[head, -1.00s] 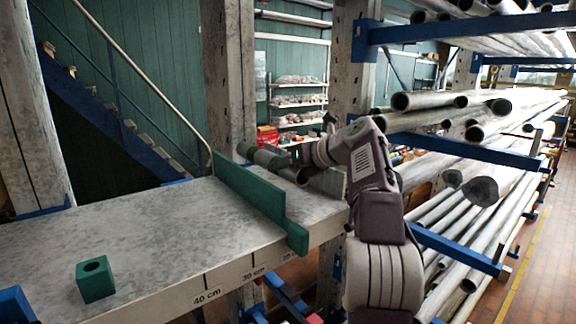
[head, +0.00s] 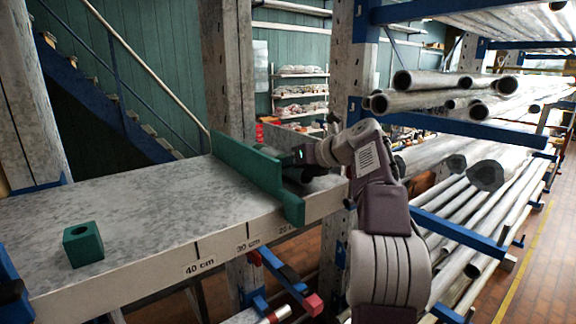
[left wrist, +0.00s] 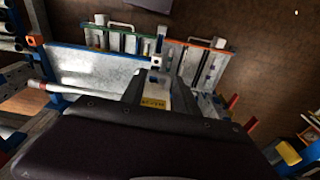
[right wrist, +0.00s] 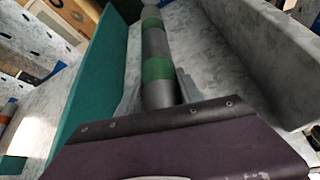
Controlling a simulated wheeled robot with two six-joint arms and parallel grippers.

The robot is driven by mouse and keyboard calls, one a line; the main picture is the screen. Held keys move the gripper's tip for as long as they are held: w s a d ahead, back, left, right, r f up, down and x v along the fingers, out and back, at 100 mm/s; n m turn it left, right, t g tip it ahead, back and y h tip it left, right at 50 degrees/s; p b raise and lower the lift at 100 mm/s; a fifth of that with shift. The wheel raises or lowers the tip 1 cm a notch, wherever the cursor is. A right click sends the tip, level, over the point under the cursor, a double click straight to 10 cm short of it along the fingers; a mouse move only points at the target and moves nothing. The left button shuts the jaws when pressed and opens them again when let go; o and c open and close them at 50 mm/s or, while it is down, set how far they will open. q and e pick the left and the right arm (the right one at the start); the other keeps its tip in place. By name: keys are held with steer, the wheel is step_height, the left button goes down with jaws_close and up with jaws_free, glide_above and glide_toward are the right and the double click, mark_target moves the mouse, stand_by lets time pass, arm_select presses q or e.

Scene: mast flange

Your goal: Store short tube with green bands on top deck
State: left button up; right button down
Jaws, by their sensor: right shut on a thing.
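The tube lies between a green wall and a grey one. In the head view my right gripper (head: 304,156) is behind the green fence (head: 240,165), which hides most of the tube. The upper rack level (head: 470,12) is at top right; I cannot tell whether it is the top deck. My left gripper (left wrist: 155,62) shows in the left wrist view; its opening is unclear.
The grey bench (head: 130,215) has length marks along its front edge. A green block with a hole (head: 83,244) stands on it. Blue rack arms (head: 465,128) carrying long pipes (head: 440,100) stand to the right. The bench's middle is clear.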

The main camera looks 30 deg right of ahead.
steer(key=c, duration=0.9)
jaws_free()
steer(key=shift+c, duration=0.2)
steer(key=shift+o, duration=1.2)
steer(key=shift+a, duration=0.25)
steer(key=shift+f, duration=0.1)
